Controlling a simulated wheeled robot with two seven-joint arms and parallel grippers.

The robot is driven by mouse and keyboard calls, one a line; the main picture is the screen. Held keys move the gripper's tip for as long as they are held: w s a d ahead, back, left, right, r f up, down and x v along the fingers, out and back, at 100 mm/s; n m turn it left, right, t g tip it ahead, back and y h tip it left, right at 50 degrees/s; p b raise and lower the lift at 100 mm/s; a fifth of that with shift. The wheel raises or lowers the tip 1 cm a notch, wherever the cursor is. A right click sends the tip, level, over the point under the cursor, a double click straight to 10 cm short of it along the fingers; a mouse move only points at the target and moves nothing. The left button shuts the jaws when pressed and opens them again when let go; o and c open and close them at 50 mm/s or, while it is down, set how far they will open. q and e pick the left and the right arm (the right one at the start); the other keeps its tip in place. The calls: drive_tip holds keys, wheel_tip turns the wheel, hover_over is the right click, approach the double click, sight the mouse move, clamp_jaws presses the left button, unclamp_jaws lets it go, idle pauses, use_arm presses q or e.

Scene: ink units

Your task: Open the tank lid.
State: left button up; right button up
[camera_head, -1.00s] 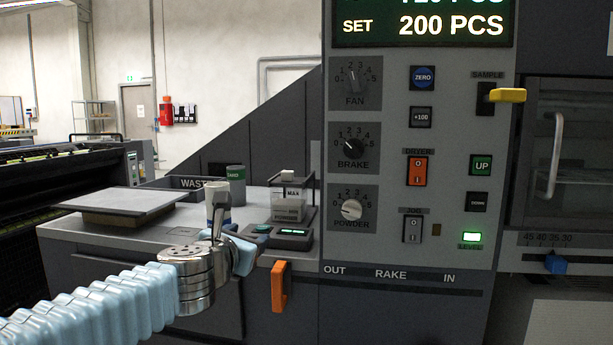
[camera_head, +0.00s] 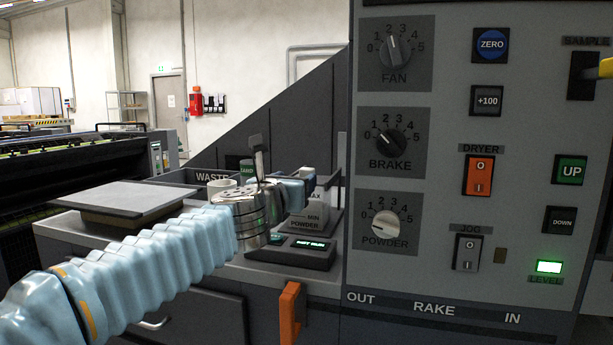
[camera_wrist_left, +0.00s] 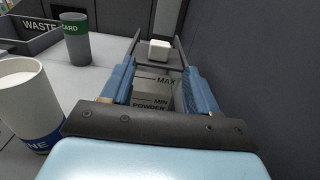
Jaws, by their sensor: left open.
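In the left wrist view the tank (camera_wrist_left: 152,87) shows MAX and MIN marks. The pale knob (camera_wrist_left: 159,50) of the lid appears between the two fingers of my open left gripper (camera_wrist_left: 157,36). I see no clear contact between fingers and knob. My right gripper is not in view.
A white cup (camera_wrist_left: 28,98) and a grey-green cup (camera_wrist_left: 75,40) stand left of the gripper, near the WASTE bin (camera_wrist_left: 22,35). A small display unit (camera_head: 292,250) sits in front of the tank. The control panel (camera_head: 345,270) rises close on the right.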

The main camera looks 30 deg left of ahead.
sight(305, 172)
use_arm(q)
drive_tip(key=x, duration=0.8)
drive_tip(key=shift+p, duration=0.35)
drive_tip(key=shift+s, duration=0.1)
clamp_jaws()
